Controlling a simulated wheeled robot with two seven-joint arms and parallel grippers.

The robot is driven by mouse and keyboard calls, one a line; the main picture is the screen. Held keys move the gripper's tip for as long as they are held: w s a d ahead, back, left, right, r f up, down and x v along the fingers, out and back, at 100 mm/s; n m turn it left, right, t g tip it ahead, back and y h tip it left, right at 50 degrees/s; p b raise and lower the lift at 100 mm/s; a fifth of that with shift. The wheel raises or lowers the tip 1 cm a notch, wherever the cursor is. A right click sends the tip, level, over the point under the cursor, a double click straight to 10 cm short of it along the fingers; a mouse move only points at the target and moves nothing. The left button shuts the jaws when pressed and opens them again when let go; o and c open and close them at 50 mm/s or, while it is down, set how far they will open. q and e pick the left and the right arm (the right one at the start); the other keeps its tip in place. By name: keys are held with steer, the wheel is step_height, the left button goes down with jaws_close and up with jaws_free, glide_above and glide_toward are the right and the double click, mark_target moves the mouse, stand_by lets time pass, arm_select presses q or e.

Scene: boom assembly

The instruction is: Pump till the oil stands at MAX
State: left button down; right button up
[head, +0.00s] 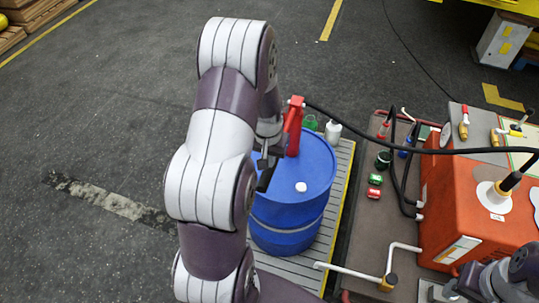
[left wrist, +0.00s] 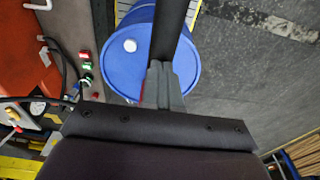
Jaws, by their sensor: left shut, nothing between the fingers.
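A blue drum (head: 285,215) stands on a slatted pallet (head: 340,195). A red hand pump (head: 293,127) rises from the far side of its lid, and a white cap (head: 300,187) sits near the front. My left gripper (head: 265,178) is shut and empty over the lid's left part, beside the pump; I cannot tell whether it touches the pump. A black hose (head: 400,147) runs from the pump toward the orange machine (head: 460,190). No oil level or MAX mark is readable.
A green bottle (head: 311,122) and a white bottle (head: 333,131) stand behind the drum. Part of my right arm shows at lower right.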

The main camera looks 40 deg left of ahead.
arm_select(q)
step_height(320, 180, down, 4)
steer(key=shift+b, duration=1.05)
step_height(320, 180, up, 19)
steer(key=p, duration=1.6)
steer(key=shift+w, duration=0.15)
steer(key=shift+a, duration=0.1)
steer(key=shift+r, duration=0.1)
